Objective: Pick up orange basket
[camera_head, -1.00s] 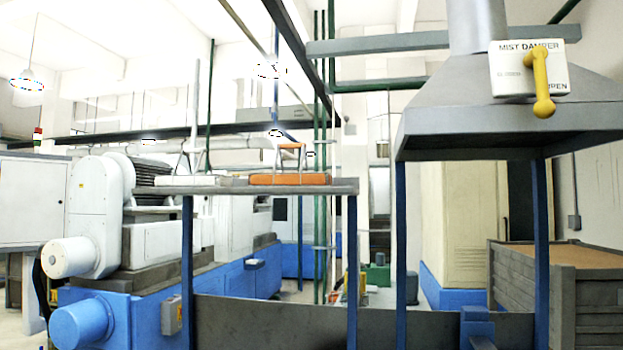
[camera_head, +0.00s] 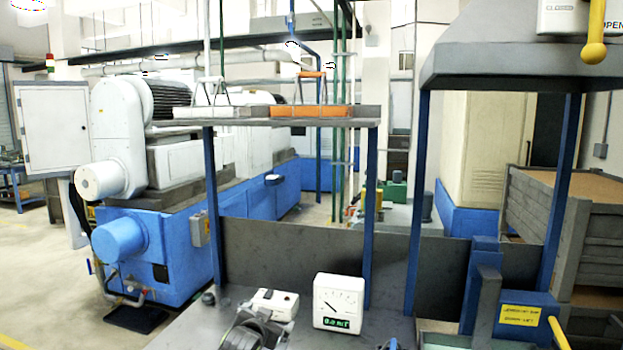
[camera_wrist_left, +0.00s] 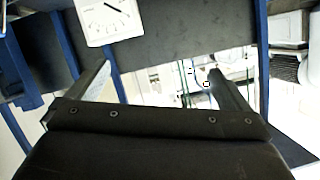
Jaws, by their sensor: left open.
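The orange basket (camera_head: 311,111) is a shallow tray with an upright handle, its grip orange. In the head view it sits on a raised grey shelf (camera_head: 290,122) held by blue posts, beside a white basket (camera_head: 206,112) with a similar handle. I cannot make out the orange basket in that view. My right gripper is not in view.
A grey hood (camera_head: 510,65) hangs at right. A blue-and-white machine (camera_head: 160,245) stands at left. Space above the shelf looks open.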

